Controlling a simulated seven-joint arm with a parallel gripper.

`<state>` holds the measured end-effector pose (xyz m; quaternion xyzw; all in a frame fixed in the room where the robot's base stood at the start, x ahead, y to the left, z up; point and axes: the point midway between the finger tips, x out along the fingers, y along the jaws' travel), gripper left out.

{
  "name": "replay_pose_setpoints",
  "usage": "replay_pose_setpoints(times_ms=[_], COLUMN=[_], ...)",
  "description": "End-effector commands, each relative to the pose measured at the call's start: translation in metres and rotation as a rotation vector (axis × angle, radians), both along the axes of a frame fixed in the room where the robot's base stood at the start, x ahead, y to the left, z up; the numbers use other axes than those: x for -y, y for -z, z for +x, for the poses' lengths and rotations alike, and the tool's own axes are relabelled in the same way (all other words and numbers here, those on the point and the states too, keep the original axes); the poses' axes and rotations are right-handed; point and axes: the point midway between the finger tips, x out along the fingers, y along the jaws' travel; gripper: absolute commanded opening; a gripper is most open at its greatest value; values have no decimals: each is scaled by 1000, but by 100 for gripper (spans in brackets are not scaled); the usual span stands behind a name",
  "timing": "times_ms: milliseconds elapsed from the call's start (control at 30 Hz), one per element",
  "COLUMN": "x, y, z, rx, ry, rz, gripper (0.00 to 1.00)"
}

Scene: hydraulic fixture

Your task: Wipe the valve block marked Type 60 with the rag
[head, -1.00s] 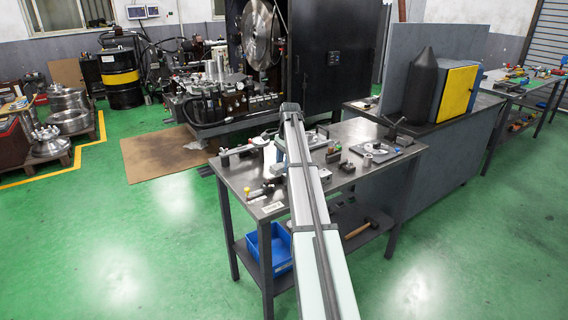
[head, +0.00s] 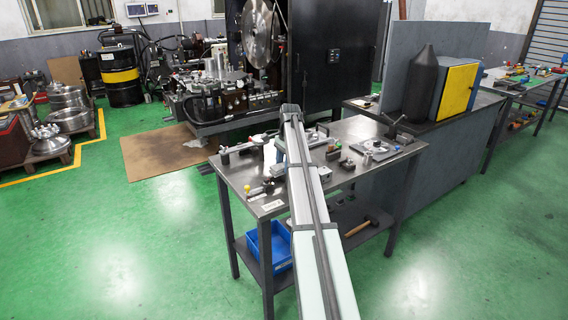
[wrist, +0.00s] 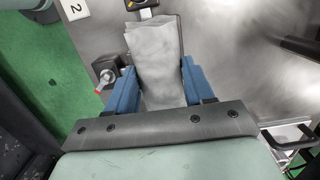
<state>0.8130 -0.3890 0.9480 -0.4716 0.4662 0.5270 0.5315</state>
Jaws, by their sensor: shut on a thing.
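The rag (wrist: 155,62) is a pale grey folded cloth between the two blue fingers of my gripper (wrist: 158,84) in the wrist view. My gripper is shut on it, and the cloth sticks out beyond the fingertips over the metal bench. In the head view a pale patch (head: 269,156), likely the rag, shows just left of my arm. My arm hides the gripper itself there. No Type 60 marking can be read in either view, so I cannot tell which part is that valve block.
The steel workbench (head: 240,180) carries several small fixtures. A small block with a red-tipped part (wrist: 105,74) is left of my gripper. A label reading 2 (wrist: 73,9) lies at the upper left. A blue bin (head: 275,250) and a hammer (head: 357,229) are on the lower shelf.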

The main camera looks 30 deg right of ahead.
Motion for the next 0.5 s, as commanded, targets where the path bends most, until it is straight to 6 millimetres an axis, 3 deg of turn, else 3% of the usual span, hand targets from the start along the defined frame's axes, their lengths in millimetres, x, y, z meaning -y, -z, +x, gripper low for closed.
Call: replay_pose_setpoints(times_ms=[500], x=[0], y=[7], z=[0], rx=[0], ry=[0], rz=[0], gripper=[18])
